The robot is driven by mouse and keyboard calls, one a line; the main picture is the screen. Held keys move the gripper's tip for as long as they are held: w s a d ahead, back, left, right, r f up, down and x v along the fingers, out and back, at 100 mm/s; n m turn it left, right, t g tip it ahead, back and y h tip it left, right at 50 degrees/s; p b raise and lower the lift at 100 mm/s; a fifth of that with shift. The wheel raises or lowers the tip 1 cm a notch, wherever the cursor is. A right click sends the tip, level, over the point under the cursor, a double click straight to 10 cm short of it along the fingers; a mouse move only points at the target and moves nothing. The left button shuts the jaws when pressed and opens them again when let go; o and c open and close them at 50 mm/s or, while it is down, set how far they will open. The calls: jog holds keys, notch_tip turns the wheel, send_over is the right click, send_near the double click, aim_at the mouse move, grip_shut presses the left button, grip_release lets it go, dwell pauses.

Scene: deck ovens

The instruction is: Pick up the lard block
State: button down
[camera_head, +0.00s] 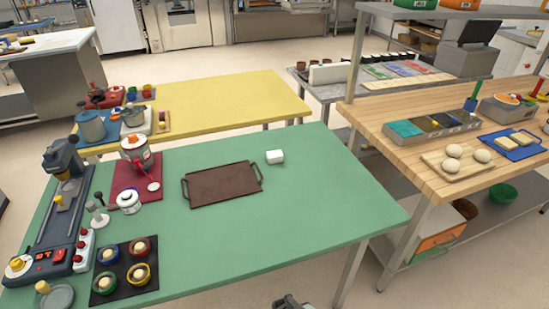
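A small white block (275,157), which looks like the lard block, lies on the green table (290,215) near its far edge. It sits just right of and beyond a dark brown tray with handles (222,185), apart from it. My gripper (292,303) shows only as a dark shape cut off by the bottom edge, well short of the block. Its fingers cannot be made out, and no held object is visible.
The green table's right half is clear. A dark machine (50,235), a white-and-red pot (134,150) and a black mat with several coloured cups (124,293) fill its left side. A wooden table (400,120) with dough balls stands right; a yellow table (230,100) stands behind.

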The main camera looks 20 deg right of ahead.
jog(key=shift+c, duration=2.4)
grip_release()
